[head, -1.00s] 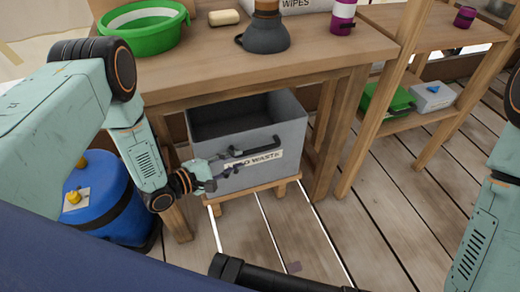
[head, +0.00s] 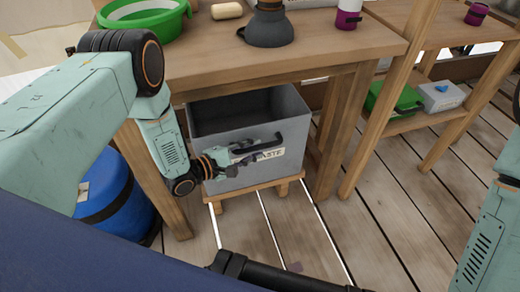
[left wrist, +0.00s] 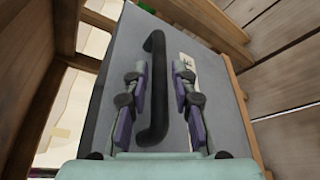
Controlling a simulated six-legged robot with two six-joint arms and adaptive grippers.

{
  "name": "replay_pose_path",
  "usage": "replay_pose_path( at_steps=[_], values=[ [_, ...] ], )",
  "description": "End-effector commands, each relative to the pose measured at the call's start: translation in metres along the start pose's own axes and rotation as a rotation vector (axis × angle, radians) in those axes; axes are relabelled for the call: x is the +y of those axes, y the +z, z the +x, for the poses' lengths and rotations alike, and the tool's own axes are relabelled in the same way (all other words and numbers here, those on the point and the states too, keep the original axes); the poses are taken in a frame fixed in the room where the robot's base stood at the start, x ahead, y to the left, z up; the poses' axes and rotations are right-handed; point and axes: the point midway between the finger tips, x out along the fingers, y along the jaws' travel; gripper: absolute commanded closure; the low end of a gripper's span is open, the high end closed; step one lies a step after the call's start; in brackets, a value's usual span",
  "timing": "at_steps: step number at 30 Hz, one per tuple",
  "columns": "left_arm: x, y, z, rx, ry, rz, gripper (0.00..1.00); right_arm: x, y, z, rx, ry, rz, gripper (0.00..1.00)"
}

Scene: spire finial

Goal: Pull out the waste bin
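The waste bin (head: 288,164) is a grey open-topped box under the wooden table. It has a black bar handle (head: 262,148) on its front and a pale label (head: 270,155) ending in "ASTE". My left gripper (head: 251,159) is in front of the bin, covering part of the label. In the left wrist view, the handle (left wrist: 155,90) lies between the two fingers of my left gripper (left wrist: 159,82), with a gap on both sides. The fingers are open. My right arm shows at the right edge of the head view, but its gripper is out of view.
The bin stands on a low wooden stand (head: 255,190) between table legs. A blue drum (head: 115,195) is at the left. A green basin (head: 145,17) and a dark plunger-like cup (head: 267,27) stand on the table.

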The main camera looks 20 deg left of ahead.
Motion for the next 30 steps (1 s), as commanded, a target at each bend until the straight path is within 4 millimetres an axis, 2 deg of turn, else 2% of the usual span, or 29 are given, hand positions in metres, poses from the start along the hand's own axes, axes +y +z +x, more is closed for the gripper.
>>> replay_pose_path(
  at_steps=[1, 6, 17, 26, 30],
  values=[
    [-0.001, 0.0, 0.009, -0.003, 0.001, 0.002, 0.74, 0.0, 0.0, 0.005, 0.0, 0.0, 0.0, 0.6],
    [0.0, 0.0, 0.025, -0.002, 0.001, 0.001, 0.74, 0.0, 0.0, 0.01, 0.0, 0.0, 0.0, 0.6],
    [0.001, 0.001, 0.03, 0.0, 0.001, 0.0, 0.75, 0.0, 0.0, 0.01, 0.0, 0.0, 0.0, 0.6],
    [0.001, 0.0, 0.029, 0.0, 0.001, 0.0, 1.0, 0.0, 0.0, 0.01, 0.0, 0.0, 0.0, 0.6],
    [0.001, 0.0, 0.029, 0.0, 0.001, 0.0, 1.0, 0.0, 0.0, 0.01, 0.0, 0.0, 0.0, 0.6]
  ],
)
